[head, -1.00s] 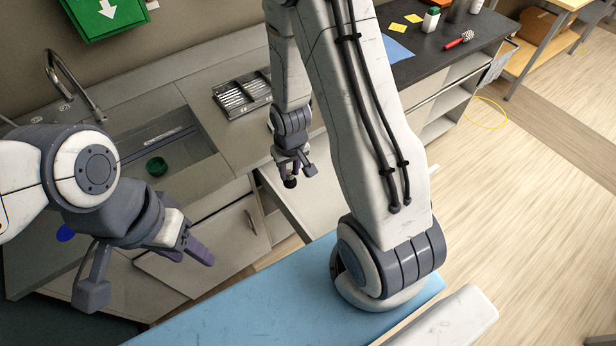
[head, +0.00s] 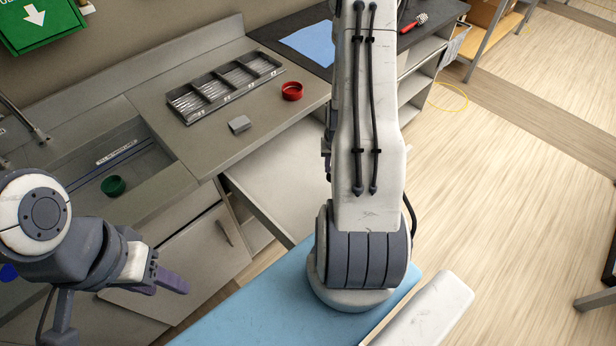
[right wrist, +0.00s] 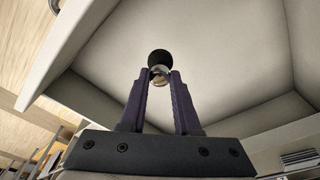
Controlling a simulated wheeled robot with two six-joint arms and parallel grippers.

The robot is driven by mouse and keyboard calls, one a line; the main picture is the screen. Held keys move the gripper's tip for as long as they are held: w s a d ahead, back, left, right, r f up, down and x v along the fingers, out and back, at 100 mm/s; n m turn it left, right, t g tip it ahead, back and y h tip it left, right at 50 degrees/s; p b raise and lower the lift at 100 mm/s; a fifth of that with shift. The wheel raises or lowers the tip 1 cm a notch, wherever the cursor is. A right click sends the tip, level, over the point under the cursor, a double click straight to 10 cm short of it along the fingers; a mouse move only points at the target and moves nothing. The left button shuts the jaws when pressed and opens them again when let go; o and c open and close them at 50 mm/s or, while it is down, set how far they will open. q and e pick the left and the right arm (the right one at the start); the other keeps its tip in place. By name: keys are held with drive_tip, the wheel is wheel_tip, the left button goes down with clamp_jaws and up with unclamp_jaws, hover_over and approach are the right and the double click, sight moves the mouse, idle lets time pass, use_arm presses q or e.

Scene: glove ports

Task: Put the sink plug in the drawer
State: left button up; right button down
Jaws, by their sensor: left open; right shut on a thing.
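The sink plug (right wrist: 159,58), a black ball-like knob with a shiny metal part, is between the fingertips of my right gripper (right wrist: 160,78) in the right wrist view. The gripper is shut on it. Behind it is the pale interior of the open drawer (right wrist: 225,45); I cannot tell how high above its bottom the plug is. In the head view the open drawer (head: 278,175) sticks out below the counter, and my right arm hides the right gripper and the plug. My left gripper (head: 115,303) is open and empty at lower left, in front of the cabinets.
On the counter (head: 215,140) are a cutlery tray (head: 190,119), a red cup (head: 292,91) and a small grey block (head: 239,124). A green cup (head: 113,186) is in the sink at left. A blue surface (head: 245,305) is in front.

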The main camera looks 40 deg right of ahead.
drive_tip(key=w+a+f+p, duration=0.1)
drive_tip(key=w+f, duration=0.1)
drive_tip(key=w+a+f+p, duration=0.1)
drive_tip(key=w+f+p, duration=0.1)
drive_tip(key=f, duration=0.1)
drive_tip(key=w+a+f+p, duration=0.1)
drive_tip(key=w+f, duration=0.1)
drive_tip(key=f, duration=0.1)
drive_tip(key=shift+w+a+f, duration=0.1)
drive_tip(key=shift+w+a, duration=0.1)
drive_tip(key=shift+w, duration=0.05)
drive_tip(key=shift+f, duration=0.2)
drive_tip(key=c, duration=0.6)
unclamp_jaws()
